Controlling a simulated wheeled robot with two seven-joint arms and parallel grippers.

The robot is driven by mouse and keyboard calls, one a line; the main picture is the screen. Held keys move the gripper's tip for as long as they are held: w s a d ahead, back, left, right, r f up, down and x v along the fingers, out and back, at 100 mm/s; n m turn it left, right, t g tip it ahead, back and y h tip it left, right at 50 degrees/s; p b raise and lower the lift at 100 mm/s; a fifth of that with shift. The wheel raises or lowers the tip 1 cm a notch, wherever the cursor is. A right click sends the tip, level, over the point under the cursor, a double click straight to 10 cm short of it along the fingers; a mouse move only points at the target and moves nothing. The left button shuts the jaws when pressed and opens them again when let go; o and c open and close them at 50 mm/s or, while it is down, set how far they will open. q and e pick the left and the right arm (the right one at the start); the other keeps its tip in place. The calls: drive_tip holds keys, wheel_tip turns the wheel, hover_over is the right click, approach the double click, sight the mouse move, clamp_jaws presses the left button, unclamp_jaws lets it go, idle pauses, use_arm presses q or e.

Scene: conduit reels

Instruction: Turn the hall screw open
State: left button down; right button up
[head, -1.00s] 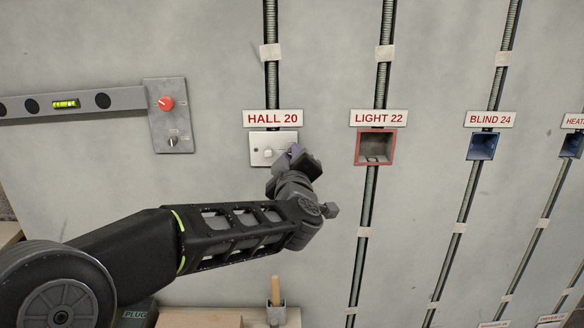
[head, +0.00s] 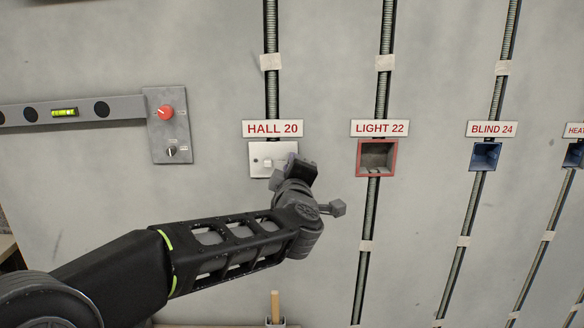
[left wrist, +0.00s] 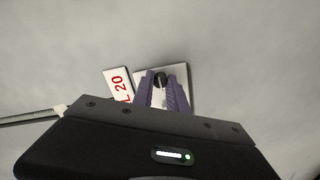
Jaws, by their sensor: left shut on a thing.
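The hall plate (head: 258,150), a pale square cover, sits on the wall under the HALL 20 label (head: 272,129). A small switch shows at its middle. My left gripper (head: 289,160) is at the plate's right side and covers that part. In the left wrist view, its purple fingers (left wrist: 161,88) are shut on a small dark round piece, the hall screw (left wrist: 160,77), in front of the plate (left wrist: 180,71). The screw's turn angle cannot be told. My right gripper is not in view.
A red open box (head: 377,157) under LIGHT 22 is to the right, then a blue box (head: 485,155) under BLIND 24. At left are a grey panel with a red knob (head: 165,112) and a level (head: 64,112). Ribbed conduits run along the wall.

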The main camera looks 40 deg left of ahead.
use_arm(q)
drive_tip(key=c, duration=1.3)
unclamp_jaws()
drive_tip(key=v, duration=0.7)
drive_tip(key=shift+s+d, duration=0.25)
drive_tip(key=shift+s, duration=0.05)
